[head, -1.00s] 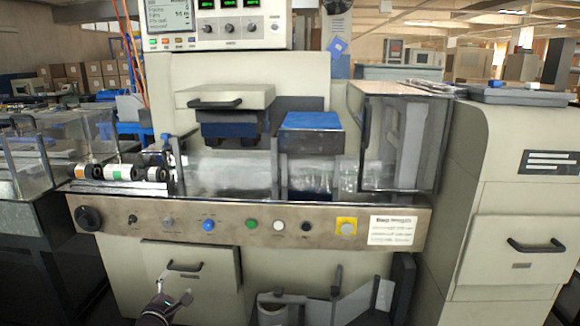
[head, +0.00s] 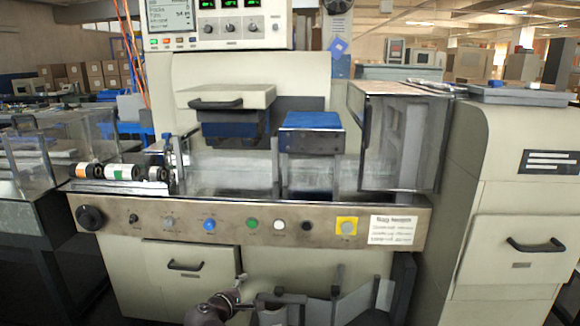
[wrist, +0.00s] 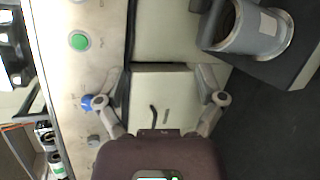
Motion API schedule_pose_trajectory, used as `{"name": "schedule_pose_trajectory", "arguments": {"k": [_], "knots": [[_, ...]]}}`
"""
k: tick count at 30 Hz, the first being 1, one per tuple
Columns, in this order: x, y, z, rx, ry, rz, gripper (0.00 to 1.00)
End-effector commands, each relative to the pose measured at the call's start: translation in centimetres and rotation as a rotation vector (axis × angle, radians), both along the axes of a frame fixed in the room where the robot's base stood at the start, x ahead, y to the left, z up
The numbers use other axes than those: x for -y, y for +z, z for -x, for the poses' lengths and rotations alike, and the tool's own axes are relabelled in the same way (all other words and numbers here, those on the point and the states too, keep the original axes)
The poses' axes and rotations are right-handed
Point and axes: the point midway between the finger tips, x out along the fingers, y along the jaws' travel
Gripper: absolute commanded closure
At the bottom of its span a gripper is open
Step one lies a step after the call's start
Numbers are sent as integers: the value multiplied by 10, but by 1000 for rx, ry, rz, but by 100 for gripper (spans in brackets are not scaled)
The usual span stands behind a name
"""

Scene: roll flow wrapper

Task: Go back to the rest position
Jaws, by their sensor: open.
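My gripper (head: 241,291) is low in front of the flow wrapper (head: 250,80), below its button panel (head: 200,218) and right of the lower drawer (head: 190,266). In the wrist view my gripper (wrist: 163,88) is open, its two fingers spread apart with nothing between them. The drawer (wrist: 160,90) with its black handle shows behind the fingers, apart from them as far as I can see. No object is held.
The green button (wrist: 79,41) and blue button (wrist: 87,102) are on the panel at left in the wrist view. A grey cylinder (wrist: 250,28) is at upper right. A cabinet (head: 515,215) stands right of the machine. Dark floor shows at right in the wrist view.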

Motion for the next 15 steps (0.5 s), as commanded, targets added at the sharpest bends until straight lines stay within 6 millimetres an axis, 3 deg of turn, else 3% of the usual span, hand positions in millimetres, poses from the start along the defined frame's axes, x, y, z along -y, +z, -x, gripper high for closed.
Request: {"name": "schedule_pose_trajectory", "arguments": {"k": [1,3,15], "knots": [[20,-7,-2,-23,-49,-43,12],[43,-17,-3,-55,-113,-105,12],[154,-68,11,-219,-491,-459,12]]}}
